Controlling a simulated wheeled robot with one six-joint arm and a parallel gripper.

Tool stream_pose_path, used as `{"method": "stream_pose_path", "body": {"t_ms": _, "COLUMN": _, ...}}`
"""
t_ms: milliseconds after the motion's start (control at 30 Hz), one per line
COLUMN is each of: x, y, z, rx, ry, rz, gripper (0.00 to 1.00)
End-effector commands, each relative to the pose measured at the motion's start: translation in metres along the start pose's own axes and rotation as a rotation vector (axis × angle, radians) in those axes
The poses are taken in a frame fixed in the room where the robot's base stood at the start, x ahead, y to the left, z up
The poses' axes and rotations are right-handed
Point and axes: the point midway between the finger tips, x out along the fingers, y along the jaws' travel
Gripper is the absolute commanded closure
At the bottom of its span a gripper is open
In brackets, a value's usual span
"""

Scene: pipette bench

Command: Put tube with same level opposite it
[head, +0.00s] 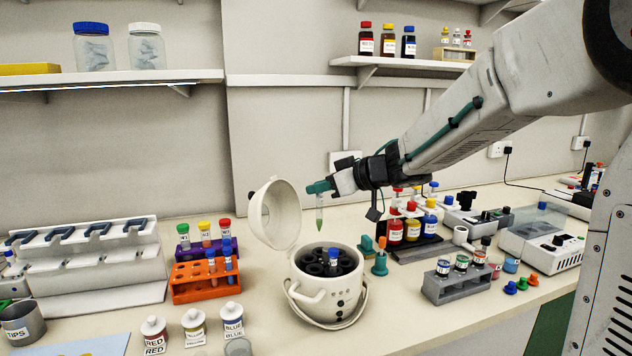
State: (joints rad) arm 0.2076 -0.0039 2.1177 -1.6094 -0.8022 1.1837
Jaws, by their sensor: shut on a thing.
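My gripper (319,187) is shut on a small clear tube (319,213), which hangs upright with green at its lower end. The tube is in the air above the centrifuge (300,303), apart from it. The white centrifuge has its round lid (274,213) swung up at the left. Its dark rotor (315,269) shows several holes, and a blue-capped tube (333,256) sits in the far right part of it. The liquid levels are too small to compare.
A purple rack (212,246) with green-, yellow- and red-capped tubes stands behind the orange rack. Labelled bottles (155,333) stand at the front left. A grey rack (455,288) of vials and coloured-lidded bottles (412,231) stand to the right. The open lid rises close left of the held tube.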

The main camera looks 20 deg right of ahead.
Motion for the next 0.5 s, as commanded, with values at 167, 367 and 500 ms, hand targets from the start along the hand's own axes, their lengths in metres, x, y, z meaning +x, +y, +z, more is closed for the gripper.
{"method": "stream_pose_path", "body": {"t_ms": 167, "x": 0.004, "y": -0.001, "z": 0.007, "rx": 0.001, "ry": -0.001, "rz": -0.002, "gripper": 1.0}}
{"method": "stream_pose_path", "body": {"t_ms": 367, "x": 0.01, "y": -0.001, "z": 0.021, "rx": 0.002, "ry": -0.001, "rz": -0.002, "gripper": 1.0}}
{"method": "stream_pose_path", "body": {"t_ms": 500, "x": 0.013, "y": 0.0, "z": 0.033, "rx": 0.003, "ry": -0.001, "rz": -0.001, "gripper": 1.0}}
